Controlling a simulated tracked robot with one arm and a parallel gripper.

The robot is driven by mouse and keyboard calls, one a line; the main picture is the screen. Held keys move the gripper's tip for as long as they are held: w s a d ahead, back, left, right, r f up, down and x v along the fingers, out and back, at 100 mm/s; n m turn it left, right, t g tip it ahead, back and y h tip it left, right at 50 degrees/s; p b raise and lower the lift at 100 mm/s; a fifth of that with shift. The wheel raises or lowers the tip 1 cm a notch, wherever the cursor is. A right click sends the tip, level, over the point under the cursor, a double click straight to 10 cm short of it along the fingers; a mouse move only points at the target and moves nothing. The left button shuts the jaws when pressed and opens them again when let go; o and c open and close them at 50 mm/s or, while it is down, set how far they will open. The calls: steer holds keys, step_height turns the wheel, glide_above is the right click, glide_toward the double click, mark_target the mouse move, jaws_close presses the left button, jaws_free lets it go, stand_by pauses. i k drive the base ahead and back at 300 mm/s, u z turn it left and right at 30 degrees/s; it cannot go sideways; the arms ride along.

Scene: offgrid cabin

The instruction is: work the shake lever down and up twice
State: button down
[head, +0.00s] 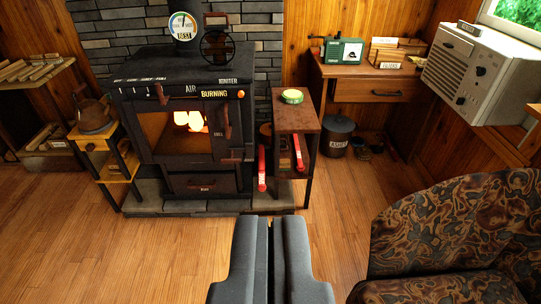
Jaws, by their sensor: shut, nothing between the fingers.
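The dark stove (180,65) stands left of centre, with a fire behind its door glass and the words AIR, IGNITER and BURNING on its front. No lever is readably marked as the shake lever. A short dark bar (237,155) sticks out at the lower right of the stove front. A red upright handle (262,168) shows just right of the stove, and a second red handle (299,152) is by the small side stand. I cannot tell which one is the shake lever. My gripper (270,220) is shut and empty at the bottom centre, apart from all of them.
The small side stand (296,118) is right of the stove. A yellow stand (112,165) with a kettle (93,112) is at its left. A patterned armchair (450,240) fills the lower right. An ash bucket (336,133) stands behind. Wooden floor (170,250) is clear at left.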

mark_target(262, 187)
steer(key=u, duration=0.1)
steer(key=i, duration=1.5)
steer(key=z, duration=0.55)
